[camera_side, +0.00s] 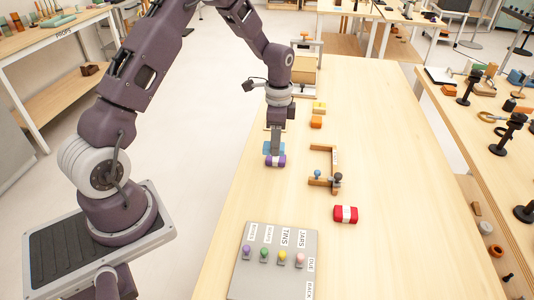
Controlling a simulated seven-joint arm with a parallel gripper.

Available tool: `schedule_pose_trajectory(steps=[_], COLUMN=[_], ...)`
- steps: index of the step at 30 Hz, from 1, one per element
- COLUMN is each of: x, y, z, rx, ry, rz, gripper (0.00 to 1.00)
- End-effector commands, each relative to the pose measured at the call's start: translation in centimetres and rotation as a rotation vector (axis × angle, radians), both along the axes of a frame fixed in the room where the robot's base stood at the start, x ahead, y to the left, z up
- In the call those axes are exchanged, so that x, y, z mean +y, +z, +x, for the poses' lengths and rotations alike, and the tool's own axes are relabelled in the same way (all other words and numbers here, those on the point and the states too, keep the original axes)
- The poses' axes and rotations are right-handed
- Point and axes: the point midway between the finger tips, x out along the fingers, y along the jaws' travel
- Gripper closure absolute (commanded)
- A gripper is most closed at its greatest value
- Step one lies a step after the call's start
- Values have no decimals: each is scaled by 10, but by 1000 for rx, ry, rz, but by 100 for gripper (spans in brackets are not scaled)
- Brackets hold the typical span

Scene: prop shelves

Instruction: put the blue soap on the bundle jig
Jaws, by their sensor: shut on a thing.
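My gripper (277,150) points straight down at the left part of the table and is shut on the blue soap (267,147). Blue shows on both sides of the fingers, which hide its middle. A purple piece with a white band (275,161) is just in front of it; I cannot tell whether they touch. The bundle jig seems to be the wooden bracket (333,156) to the right of my gripper, with dark and blue-grey knobs at its near end. No soap shows in it.
A red piece with a white band (346,214) lies nearer than the bracket. Orange (316,122) and yellow (319,108) blocks lie farther back. A grey labelled panel with coloured knobs (273,258) is at the near edge. The table's right side is clear.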

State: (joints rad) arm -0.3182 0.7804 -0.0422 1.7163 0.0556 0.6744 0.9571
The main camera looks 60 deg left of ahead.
Motion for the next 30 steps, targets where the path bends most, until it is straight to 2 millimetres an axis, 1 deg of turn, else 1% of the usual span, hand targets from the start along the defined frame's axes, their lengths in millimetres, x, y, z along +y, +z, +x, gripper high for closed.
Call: schedule_pose_trajectory(steps=[1,2,3,6,9,12,15,19,27,30], x=[4,6,7,3,-9,-19,-23,-23,-23,-22], y=[-9,-13,-18,-29,-34,-36,-38,-44,-70,-76], z=[20,32,48,86,114,129,133,133,133,134], rx=[7,11,11,3,-11,-23,-27,-27,-28,-29], ry=[15,25,30,14,-26,-61,-75,-74,-74,-73], rz=[4,3,5,7,7,5,3,1,2,1], gripper=[100,100,100,100,100,100,100,100,100,100])
